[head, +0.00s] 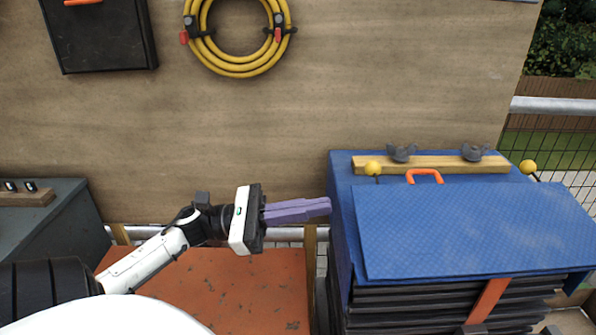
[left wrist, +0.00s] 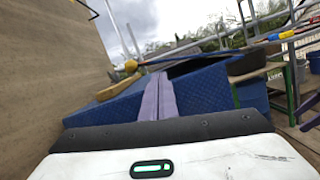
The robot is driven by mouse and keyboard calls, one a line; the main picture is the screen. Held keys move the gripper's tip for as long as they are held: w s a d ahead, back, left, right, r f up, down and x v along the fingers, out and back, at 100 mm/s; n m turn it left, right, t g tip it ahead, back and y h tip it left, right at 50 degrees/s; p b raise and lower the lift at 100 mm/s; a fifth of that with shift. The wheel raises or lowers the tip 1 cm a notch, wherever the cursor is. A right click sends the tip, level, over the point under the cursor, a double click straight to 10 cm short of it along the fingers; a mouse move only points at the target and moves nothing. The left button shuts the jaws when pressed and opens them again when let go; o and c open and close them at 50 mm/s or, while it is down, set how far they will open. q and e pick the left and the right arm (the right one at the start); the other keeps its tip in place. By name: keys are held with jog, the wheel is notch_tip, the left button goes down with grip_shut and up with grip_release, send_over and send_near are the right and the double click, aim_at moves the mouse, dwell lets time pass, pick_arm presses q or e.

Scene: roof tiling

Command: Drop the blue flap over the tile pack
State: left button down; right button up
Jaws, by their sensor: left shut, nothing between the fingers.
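The blue flap (head: 470,228) is a quilted sheet spread over the top of the tile pack. Its front edge lies above the stacked dark tiles (head: 420,310), whose front faces show below it. Blue cover also hangs down the pack's left side (head: 342,235). My left gripper (head: 328,206) is shut and empty, its purple fingers pointing right, just left of the pack. In the left wrist view the shut fingers (left wrist: 158,100) point toward the blue cover (left wrist: 210,88). I cannot tell whether they touch it. My right gripper is not in view.
A wooden batten (head: 450,165) with two wing nuts lies along the pack's back, near an orange handle (head: 425,174) and two yellow balls (head: 528,166). An orange strap (head: 488,300) crosses the tiles. A rusty orange surface (head: 220,290) lies below my left arm. A board wall stands behind.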

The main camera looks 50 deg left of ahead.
pick_arm(q)
jog(key=shift+x, duration=2.3)
